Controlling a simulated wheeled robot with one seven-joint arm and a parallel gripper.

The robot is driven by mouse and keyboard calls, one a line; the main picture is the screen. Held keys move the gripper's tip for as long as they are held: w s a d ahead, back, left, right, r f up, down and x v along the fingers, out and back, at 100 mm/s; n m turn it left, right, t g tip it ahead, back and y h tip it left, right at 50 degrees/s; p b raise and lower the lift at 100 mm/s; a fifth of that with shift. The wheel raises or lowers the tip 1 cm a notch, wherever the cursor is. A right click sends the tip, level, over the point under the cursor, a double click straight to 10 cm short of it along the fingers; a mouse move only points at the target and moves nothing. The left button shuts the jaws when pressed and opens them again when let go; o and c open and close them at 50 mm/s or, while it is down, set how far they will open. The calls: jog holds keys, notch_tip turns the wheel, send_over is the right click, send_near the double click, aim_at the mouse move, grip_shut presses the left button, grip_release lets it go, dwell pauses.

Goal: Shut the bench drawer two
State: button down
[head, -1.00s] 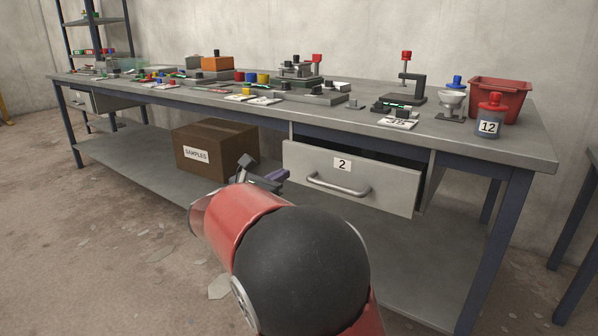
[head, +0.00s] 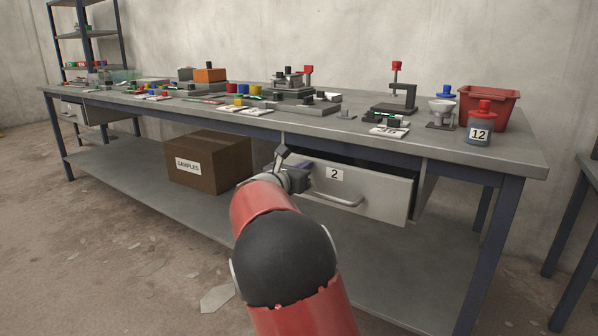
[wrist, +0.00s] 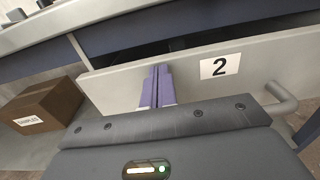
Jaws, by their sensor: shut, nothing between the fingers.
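Bench drawer two (head: 385,193) has a grey front with a white "2" label and a bar handle (head: 338,200). It hangs under the bench top and stands partly open, with a dark gap above and behind its front. In the wrist view the drawer front (wrist: 120,90) spans the middle, and its handle (wrist: 282,105) is at the right. My gripper (head: 305,170) is at the left part of the drawer front, left of the label. Its purple fingers (wrist: 158,72) are together and empty, tips against or very near the front; I cannot tell if they touch.
The grey bench top (head: 330,128) above carries several small items, a red bin (head: 490,105) and a bottle marked 12 (head: 480,128). A cardboard box labelled SAMPLES (head: 208,162) stands on the lower shelf (head: 130,165), left of the drawer.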

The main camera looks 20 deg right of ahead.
aim_at(312, 158)
jog(key=p+x, duration=0.1)
jog(key=x, duration=0.3)
jog(key=shift+w+d+r, duration=0.1)
jog(key=shift+w+r, duration=0.05)
jog(key=shift+r, duration=0.05)
dwell(0.4)
jog(key=shift+p, duration=0.3)
